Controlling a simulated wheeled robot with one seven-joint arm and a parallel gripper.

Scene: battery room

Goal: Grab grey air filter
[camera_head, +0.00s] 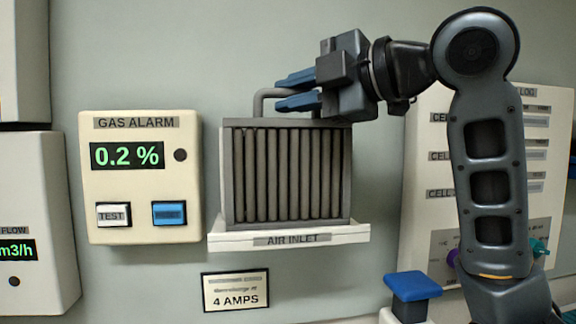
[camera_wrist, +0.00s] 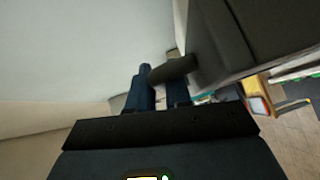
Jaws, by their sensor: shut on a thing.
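The grey air filter (camera_head: 286,174) is a pleated block in a frame with a bent grey handle on top. It stands upright at the white air inlet ledge (camera_head: 290,238) in the head view. My gripper (camera_head: 290,92) reaches in from the right, with its blue fingers on either side of the handle. It is shut on the handle. In the wrist view the handle (camera_wrist: 172,70) passes between the fingers of my gripper (camera_wrist: 160,85), and the dark filter body (camera_wrist: 235,40) is at the upper right. I cannot tell whether the filter rests on the ledge.
The gas alarm box (camera_head: 141,178) is on the wall just left of the filter. A cell log panel (camera_head: 425,170) is to the right, behind my arm. A blue-topped block (camera_head: 412,286) stands at lower right. A 4 amps label (camera_head: 236,291) is below the ledge.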

